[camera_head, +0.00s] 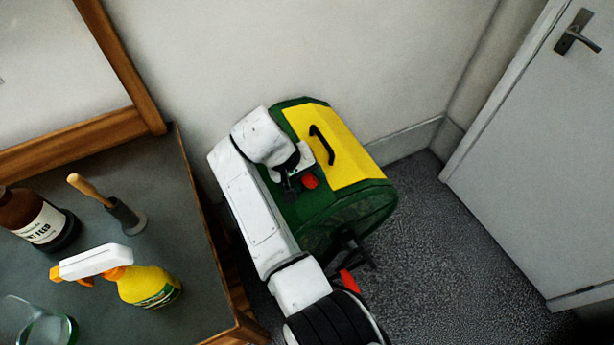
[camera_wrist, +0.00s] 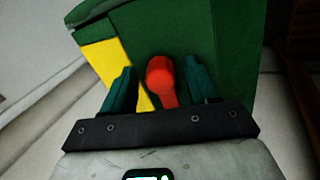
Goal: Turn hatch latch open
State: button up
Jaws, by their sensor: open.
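A green drum-like container stands on the floor by the wall, with a yellow hatch (camera_head: 347,158) on its upper side and a black handle (camera_head: 322,145) on the hatch. A red latch (camera_head: 311,181) sits at the hatch's lower left edge. In the wrist view the red latch (camera_wrist: 161,79) stands between the two fingers of my gripper (camera_wrist: 160,88). The fingers are open, one on each side of it, with gaps showing. The yellow hatch (camera_wrist: 108,62) and green body (camera_wrist: 180,32) lie beyond. In the head view my arm hides the container's left part and most of my gripper.
A dark table (camera_head: 80,180) at left holds a brown bottle (camera_head: 40,222), a yellow spray bottle (camera_head: 148,286), a wooden-handled tool (camera_head: 122,212) and a glass vessel (camera_head: 45,328). A door (camera_head: 550,150) is at right. The floor (camera_head: 455,255) between is clear.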

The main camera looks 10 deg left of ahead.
jog(key=v, duration=1)
jog(key=shift+r+b, duration=0.3)
jog(key=shift+r, duration=0.05)
jog(key=shift+a, duration=0.1)
